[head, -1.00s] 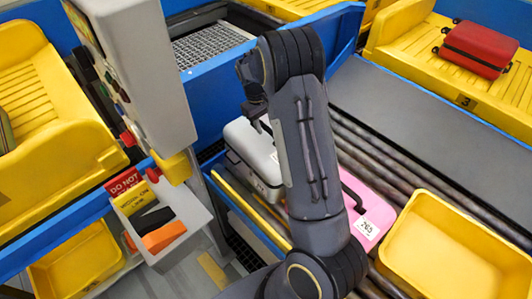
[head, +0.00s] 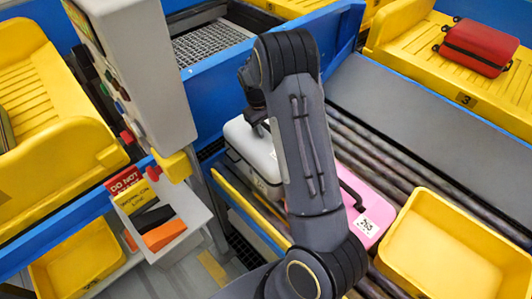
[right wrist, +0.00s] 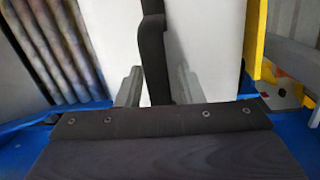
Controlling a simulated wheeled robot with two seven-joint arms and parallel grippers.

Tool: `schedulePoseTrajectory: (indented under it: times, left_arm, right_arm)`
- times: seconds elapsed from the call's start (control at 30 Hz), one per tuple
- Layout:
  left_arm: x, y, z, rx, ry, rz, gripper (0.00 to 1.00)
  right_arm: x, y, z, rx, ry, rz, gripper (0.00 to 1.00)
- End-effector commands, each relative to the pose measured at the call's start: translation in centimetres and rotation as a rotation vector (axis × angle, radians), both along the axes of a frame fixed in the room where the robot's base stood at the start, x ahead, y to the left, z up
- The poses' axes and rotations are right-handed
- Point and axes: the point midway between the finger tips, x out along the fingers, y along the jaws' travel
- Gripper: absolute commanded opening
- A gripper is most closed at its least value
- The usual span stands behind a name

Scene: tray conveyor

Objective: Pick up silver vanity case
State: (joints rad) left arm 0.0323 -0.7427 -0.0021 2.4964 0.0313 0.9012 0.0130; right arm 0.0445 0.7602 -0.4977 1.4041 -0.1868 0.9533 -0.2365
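The silver vanity case (head: 246,140) stands on the rollers in the middle of the head view, partly hidden by my right arm. My right gripper (head: 264,127) is at the top of the case. In the right wrist view, the pale case (right wrist: 205,50) fills the middle, with its dark handle (right wrist: 154,50) running upright across it. The two grey fingers of my right gripper (right wrist: 158,88) are apart, one on each side of the handle, with a gap at both sides. My left gripper is not in view.
A pink case (head: 370,205) with a tag lies right of my arm, next to an empty yellow tray (head: 455,245). A yellow rail (head: 240,205) borders the rollers on the left. A grey control box (head: 150,75) stands further left. A red suitcase (head: 480,47) lies at top right.

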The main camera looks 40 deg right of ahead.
Motion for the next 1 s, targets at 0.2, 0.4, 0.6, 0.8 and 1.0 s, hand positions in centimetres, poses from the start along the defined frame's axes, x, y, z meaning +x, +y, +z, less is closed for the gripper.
schedulePoseTrajectory:
  times: [0.2,0.4,0.6,0.8,1.0]
  left_arm:
    - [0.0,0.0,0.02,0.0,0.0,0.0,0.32]
    - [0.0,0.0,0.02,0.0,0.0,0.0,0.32]
    - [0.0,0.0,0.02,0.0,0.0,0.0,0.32]
    - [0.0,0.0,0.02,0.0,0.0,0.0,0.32]
    - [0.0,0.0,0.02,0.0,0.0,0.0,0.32]
  right_arm:
    - [-0.01,-0.02,0.01,0.0,0.0,0.0,0.04]
    - [-0.01,-0.01,0.01,0.0,0.0,-0.001,0.0]
    - [0.0,-0.01,0.01,0.0,0.0,0.0,0.0]
    - [0.01,0.0,0.0,0.0,0.0,0.0,0.0]
    - [0.01,0.01,0.0,0.0,0.0,0.0,0.0]
